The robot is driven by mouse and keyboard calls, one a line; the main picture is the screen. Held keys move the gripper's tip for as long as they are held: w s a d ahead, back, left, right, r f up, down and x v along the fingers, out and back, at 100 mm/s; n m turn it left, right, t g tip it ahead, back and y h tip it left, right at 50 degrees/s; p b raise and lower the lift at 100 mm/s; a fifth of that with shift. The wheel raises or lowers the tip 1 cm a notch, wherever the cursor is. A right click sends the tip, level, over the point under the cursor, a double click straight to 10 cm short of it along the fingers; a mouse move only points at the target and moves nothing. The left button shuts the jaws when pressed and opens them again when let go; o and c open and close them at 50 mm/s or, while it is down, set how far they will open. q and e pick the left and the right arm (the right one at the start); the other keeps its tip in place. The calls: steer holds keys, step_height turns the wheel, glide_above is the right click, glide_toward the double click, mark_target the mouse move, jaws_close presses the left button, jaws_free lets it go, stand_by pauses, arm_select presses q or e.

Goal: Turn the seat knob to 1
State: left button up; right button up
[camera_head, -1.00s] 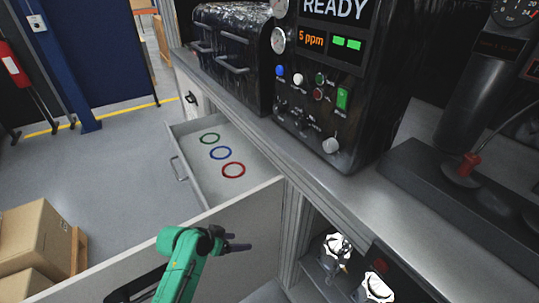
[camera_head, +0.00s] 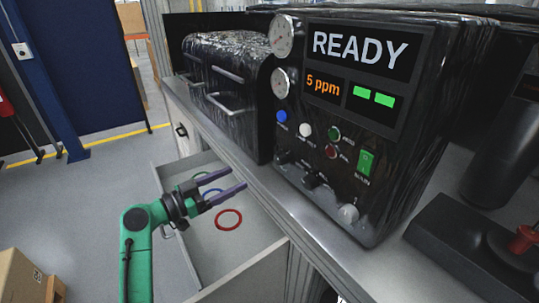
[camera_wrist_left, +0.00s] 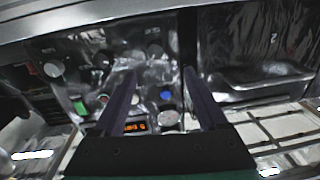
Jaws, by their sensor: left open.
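The black test machine (camera_head: 385,140) stands on the bench with a READY screen. Its lower panel carries two dark knobs, a left one (camera_head: 284,157) and a middle one (camera_head: 314,179), and a pale round knob (camera_head: 348,213) at lower right. The labels are too small to read, so I cannot tell which is the seat knob or its setting. My left gripper (camera_head: 238,180) is open and empty, left of the panel above the drawer, apart from the knobs. In the left wrist view its fingers (camera_wrist_left: 158,75) point at the upside-down panel, with the pale knob (camera_wrist_left: 53,68) at left.
An open drawer (camera_head: 262,262) with a red ring (camera_head: 229,219) and other coloured rings lies below my left gripper. A dark handled case (camera_head: 225,80) stands left of the machine. A red-topped lever (camera_head: 523,239) stands at right.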

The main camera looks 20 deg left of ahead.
arm_select(q)
steer(key=p, duration=0.3)
glide_toward(277, 161)
steer(key=d+r, duration=0.1)
steer(key=x, duration=0.2)
steer(key=p+x, duration=0.1)
steer(key=x, duration=0.2)
steer(key=p+x, duration=0.1)
steer(key=x, duration=0.2)
steer(key=shift+w+a+f, duration=0.2)
steer(key=shift+a+f, duration=0.15)
steer(key=shift+f, duration=0.05)
steer(key=shift+s, duration=0.1)
steer(key=shift+c, duration=1.2)
jaws_close()
arm_select(e)
steer(key=r, duration=0.1)
steer(key=s+r, duration=0.1)
steer(key=r, duration=0.1)
steer(key=s+r, duration=0.1)
steer(key=r, duration=0.1)
steer(key=shift+d+r, duration=0.1)
steer(key=shift+d, duration=0.3)
